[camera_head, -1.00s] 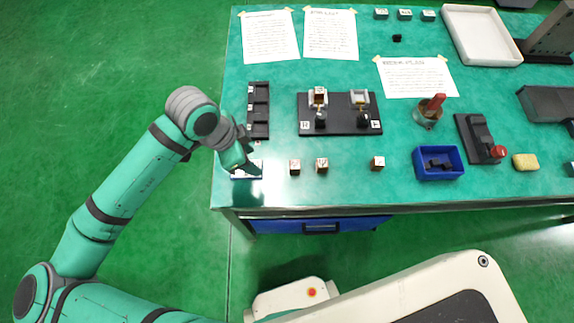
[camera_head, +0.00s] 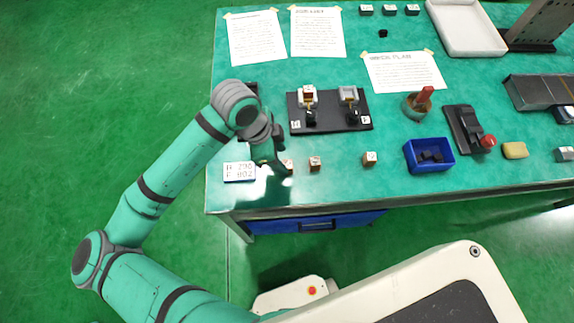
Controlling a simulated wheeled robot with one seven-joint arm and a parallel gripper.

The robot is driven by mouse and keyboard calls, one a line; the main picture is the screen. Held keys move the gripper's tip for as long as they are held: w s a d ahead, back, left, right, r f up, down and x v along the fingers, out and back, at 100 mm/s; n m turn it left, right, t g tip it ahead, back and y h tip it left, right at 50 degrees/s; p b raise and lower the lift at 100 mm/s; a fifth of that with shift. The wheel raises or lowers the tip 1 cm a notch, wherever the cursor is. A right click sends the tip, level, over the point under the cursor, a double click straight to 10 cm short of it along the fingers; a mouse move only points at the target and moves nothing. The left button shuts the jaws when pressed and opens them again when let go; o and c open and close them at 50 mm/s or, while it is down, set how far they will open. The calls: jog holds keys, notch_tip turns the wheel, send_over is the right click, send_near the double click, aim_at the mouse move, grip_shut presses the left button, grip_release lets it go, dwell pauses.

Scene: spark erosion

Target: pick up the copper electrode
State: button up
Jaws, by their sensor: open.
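Three small brown, copper-coloured blocks with pale marked tops stand in a loose row near the table's front edge: the left block (camera_head: 288,167), the middle block (camera_head: 315,163) and the right block (camera_head: 370,158). I cannot tell from their marks which is the copper electrode. Another brown piece (camera_head: 308,94) sits in the left holder of a black fixture plate (camera_head: 331,124). My gripper (camera_head: 276,165) points down at the left block, partly covering it. It is open; whether it touches the block cannot be told.
A white card (camera_head: 239,172) with printed numbers lies left of my gripper. A black rack (camera_head: 251,87) is mostly hidden behind my arm. A blue bin (camera_head: 429,156), a pot with a red-handled tool (camera_head: 416,106) and a black device with a red knob (camera_head: 467,129) stand to the right.

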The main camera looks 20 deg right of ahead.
aim_at(287, 164)
jog(key=shift+x, duration=2.3)
grip_shut()
jog(key=shift+r, duration=0.1)
